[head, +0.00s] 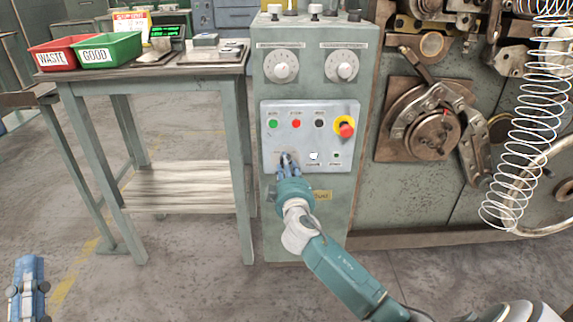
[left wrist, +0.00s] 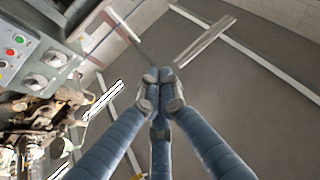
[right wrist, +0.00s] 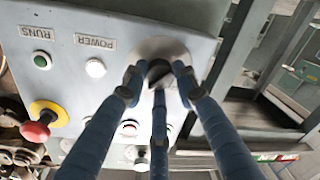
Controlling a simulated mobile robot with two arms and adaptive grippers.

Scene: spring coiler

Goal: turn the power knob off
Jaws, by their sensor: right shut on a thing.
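The power knob (right wrist: 158,72) is a small dark knob on a round light base, on the lower left of the grey control panel (head: 268,145). It sits beside the POWER label (right wrist: 95,42) and a white lamp (right wrist: 95,68) in the right wrist view. My right gripper (head: 287,162) is shut on the knob, its blue fingers around it; the fingers partly hide it, and its exact angle is hard to read. My left gripper (head: 28,275) is low at the far left, away from the panel. In the left wrist view its fingertips (left wrist: 160,88) are together and empty.
Above the knob are green (head: 273,124), red (head: 296,124) and black buttons (head: 319,124) and a red emergency stop (head: 346,130) on yellow. Two dials sit higher. A table (head: 160,70) with red and green bins stands left; the coiling machine (head: 425,125) stands right.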

